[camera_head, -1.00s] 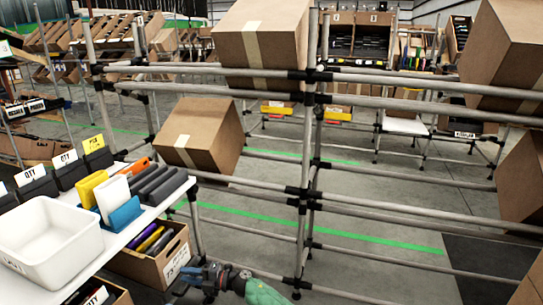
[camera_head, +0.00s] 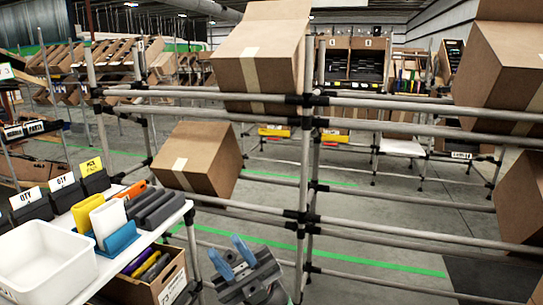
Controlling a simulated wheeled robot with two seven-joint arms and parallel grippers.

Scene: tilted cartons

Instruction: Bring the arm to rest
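My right gripper (camera_head: 232,256) shows at the bottom centre, with two blue fingertips pointing up and a dark grey body below. The fingertips are apart and nothing shows between them, so it is open and empty. It is in front of the pipe rack, to the right of the white table; I cannot tell the exact gap to the lower rails. My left gripper is not in view.
Tilted cartons rest on the pipe rack (camera_head: 400,209): an upper one (camera_head: 280,40), a lower one (camera_head: 205,165) and others at right. A white bin (camera_head: 45,262) and several dark holders (camera_head: 160,210) stand on the table at left. An open carton (camera_head: 165,288) is below.

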